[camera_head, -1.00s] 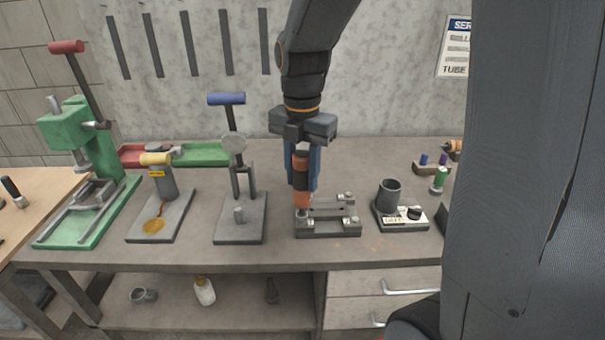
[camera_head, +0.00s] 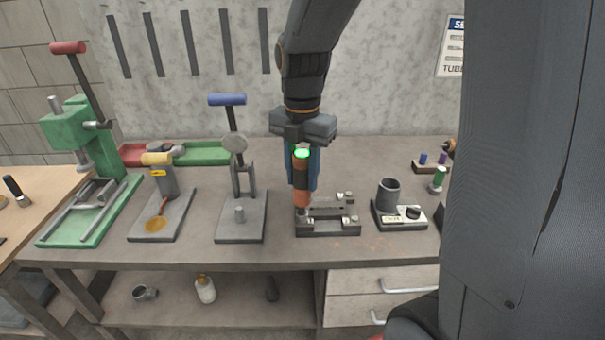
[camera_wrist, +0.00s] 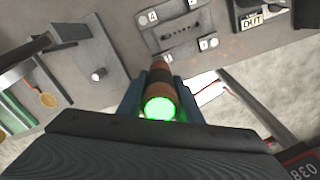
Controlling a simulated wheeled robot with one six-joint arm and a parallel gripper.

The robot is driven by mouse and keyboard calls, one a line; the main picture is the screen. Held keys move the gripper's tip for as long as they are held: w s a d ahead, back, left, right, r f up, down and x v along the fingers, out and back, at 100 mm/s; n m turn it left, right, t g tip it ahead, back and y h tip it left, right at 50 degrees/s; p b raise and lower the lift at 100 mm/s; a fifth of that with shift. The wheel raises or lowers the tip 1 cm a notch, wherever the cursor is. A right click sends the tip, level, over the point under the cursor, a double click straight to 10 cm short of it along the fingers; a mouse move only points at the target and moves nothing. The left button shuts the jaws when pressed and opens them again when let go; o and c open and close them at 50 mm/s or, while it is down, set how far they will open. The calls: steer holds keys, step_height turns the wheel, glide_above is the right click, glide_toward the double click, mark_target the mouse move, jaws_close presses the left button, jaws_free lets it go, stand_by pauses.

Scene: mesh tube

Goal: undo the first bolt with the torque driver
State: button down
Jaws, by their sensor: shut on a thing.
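My gripper (camera_head: 303,165) is shut on the torque driver (camera_head: 301,180), an orange and dark cylinder held upright, tip down. A green light glows on the driver's top end; the driver also shows between the fingers in the wrist view (camera_wrist: 159,82). The bolted fixture (camera_head: 335,228) is a dark grey block with bolts near its corners. The driver's tip is at the fixture's left side, where the first bolt seems to sit; that bolt is hidden. In the wrist view the fixture (camera_wrist: 181,32) lies beyond the driver, with numbered tags at its corners.
A dark cup on a labelled base (camera_head: 390,217) stands right of the fixture. A press with a blue handle (camera_head: 240,225), a yellow-topped stand (camera_head: 160,220) and a green press (camera_head: 85,225) stand to the left. Red and green trays (camera_head: 205,153) lie behind. Bench front between fixtures is clear.

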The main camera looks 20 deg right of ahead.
steer(key=shift+s+f, duration=0.15)
steer(key=shift+s, duration=0.05)
